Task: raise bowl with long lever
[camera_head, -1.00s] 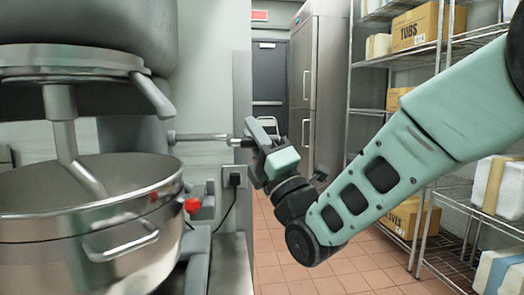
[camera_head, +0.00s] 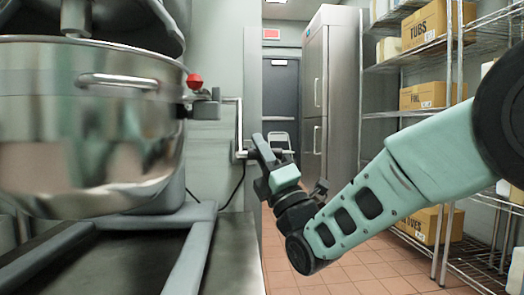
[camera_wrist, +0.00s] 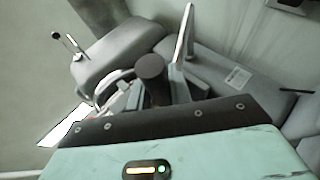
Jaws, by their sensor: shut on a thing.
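The steel mixer bowl (camera_head: 85,120) fills the left of the head view, with a side handle on its wall. It hangs close under the mixer head, clear above the grey base legs. The long lever (camera_head: 239,122) is a thin bent metal rod at the right of the mixer; its long part points down. My gripper (camera_head: 255,157) is shut on the lever's dark grip at the lower end. In the wrist view, a dark round grip end (camera_wrist: 150,66) shows between the fingers of my gripper (camera_wrist: 155,90). The exact finger contact is partly hidden.
A red knob (camera_head: 194,81) sits on a bracket beside the bowl. The mixer base leg (camera_head: 195,250) spreads below. A steel fridge (camera_head: 328,90), a dark door (camera_head: 281,95) and a wire rack with boxes (camera_head: 450,60) stand behind. The tiled floor (camera_head: 350,285) has free room.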

